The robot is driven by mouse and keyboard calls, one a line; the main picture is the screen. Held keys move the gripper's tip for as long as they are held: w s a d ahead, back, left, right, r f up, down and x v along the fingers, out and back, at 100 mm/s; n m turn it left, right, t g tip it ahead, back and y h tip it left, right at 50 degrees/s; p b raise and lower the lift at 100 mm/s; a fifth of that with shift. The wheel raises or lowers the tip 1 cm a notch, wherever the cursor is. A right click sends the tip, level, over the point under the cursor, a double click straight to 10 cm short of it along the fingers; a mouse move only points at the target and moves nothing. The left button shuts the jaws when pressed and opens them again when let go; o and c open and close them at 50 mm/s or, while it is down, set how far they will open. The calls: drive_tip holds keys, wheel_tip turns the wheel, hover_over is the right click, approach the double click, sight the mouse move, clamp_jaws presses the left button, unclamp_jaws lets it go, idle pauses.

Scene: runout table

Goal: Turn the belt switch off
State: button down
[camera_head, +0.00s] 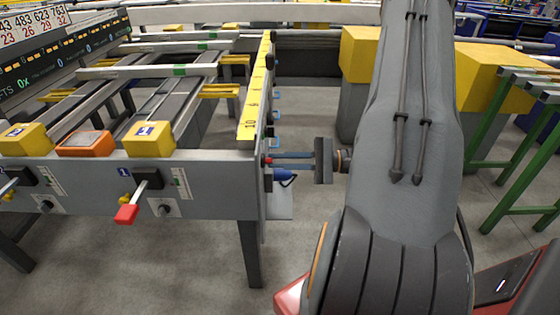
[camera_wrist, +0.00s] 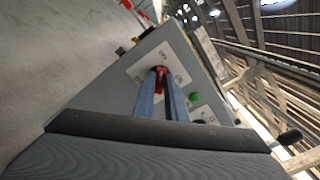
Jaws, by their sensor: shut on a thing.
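The belt switch is a small red lever (camera_wrist: 160,72) on a pale label plate of a grey panel (camera_wrist: 128,88) in the wrist view. My gripper (camera_wrist: 165,88) reaches the panel with its two long fingers closed around the red lever. In the head view my gripper (camera_head: 273,158) points left at the end face of the table, and only a bit of red (camera_head: 266,160) shows at its tips. The lettering beside the lever is too small to read, so I cannot tell which position it is in.
A green button (camera_wrist: 195,97) sits beside the lever. On the table front are a red-handled lever (camera_head: 127,213), yellow boxes (camera_head: 148,138) and an orange box (camera_head: 85,144). A blue plug (camera_head: 284,175) lies just below my fingers. A green-legged frame (camera_head: 507,137) stands right.

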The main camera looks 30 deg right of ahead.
drive_tip(key=c, duration=1.8)
unclamp_jaws()
drive_tip(key=shift+s, duration=0.1)
drive_tip(key=v, duration=0.7)
drive_tip(key=shift+s+d, duration=0.2)
drive_tip(key=shift+d, duration=0.1)
